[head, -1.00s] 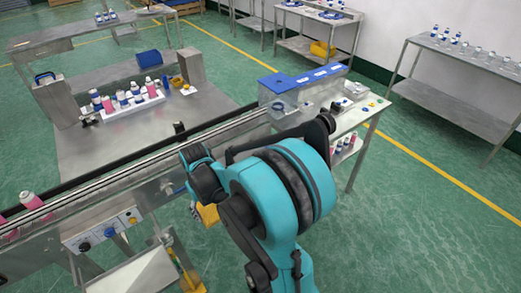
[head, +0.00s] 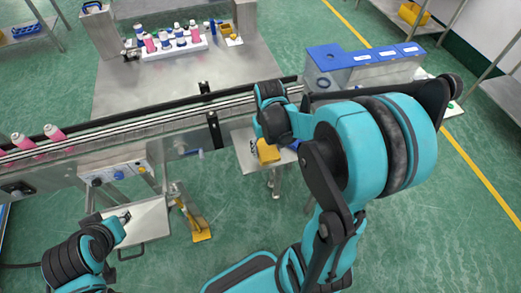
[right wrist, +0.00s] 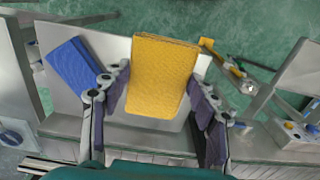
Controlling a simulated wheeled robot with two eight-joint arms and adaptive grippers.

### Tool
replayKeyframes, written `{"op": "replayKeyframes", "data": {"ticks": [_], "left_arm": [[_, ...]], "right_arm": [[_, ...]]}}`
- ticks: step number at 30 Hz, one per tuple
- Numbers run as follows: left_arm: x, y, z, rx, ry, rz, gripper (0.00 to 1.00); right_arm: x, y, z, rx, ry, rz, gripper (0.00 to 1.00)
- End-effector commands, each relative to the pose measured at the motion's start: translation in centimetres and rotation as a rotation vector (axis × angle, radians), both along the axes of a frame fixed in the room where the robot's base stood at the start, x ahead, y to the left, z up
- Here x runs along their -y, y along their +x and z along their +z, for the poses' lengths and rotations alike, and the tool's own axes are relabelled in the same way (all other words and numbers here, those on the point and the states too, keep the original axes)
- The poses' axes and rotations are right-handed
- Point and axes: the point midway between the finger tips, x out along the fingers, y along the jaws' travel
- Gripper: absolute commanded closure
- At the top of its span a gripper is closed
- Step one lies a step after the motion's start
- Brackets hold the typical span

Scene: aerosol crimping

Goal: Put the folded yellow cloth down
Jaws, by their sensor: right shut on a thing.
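The folded yellow cloth (head: 268,152) is held by my right gripper (head: 263,138), over a small steel shelf (head: 246,152) in front of the conveyor. In the right wrist view the cloth (right wrist: 163,72) is a thick textured block between the two fingers of the right gripper (right wrist: 160,98). Its far end points away from the gripper. I cannot tell whether it touches the shelf. A blue folded piece (right wrist: 74,77) lies on the shelf to its left. My left gripper (head: 118,222) is low at the left in the head view; its fingers are too small to read.
The conveyor (head: 160,120) runs behind the shelf, with pink bottles (head: 54,133) at its left. A control panel (head: 118,178) is on its front. A blue-lidded box (head: 352,62) stands right of the conveyor. A white bottle rack (head: 177,50) is on the back table.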

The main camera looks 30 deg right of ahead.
Motion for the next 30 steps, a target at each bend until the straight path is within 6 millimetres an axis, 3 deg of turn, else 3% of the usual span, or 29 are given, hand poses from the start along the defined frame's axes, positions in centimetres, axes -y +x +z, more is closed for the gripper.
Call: {"op": "replayKeyframes", "data": {"ticks": [3,9,14,20,30], "left_arm": [[0.0,0.0,-0.9,0.0,0.0,0.0,0.7],[0.0,0.0,-1.3,0.0,0.0,0.0,0.7],[0.0,0.0,-1.7,0.0,0.0,0.0,0.7],[0.0,0.0,-2.7,0.0,0.0,0.0,0.7],[0.0,0.0,-2.8,0.0,0.0,0.0,0.7]], "right_arm": [[-0.1,2.7,-1.9,0.0,0.0,0.001,0.68],[-0.3,4.9,-3.0,0.0,0.0,0.001,0.68],[-0.3,5.2,-4.1,-0.001,0.0,0.0,0.68],[-0.2,5.1,-7.0,0.0,0.0,0.0,0.68],[-0.2,5.1,-7.3,0.0,0.0,-0.001,0.68]]}}
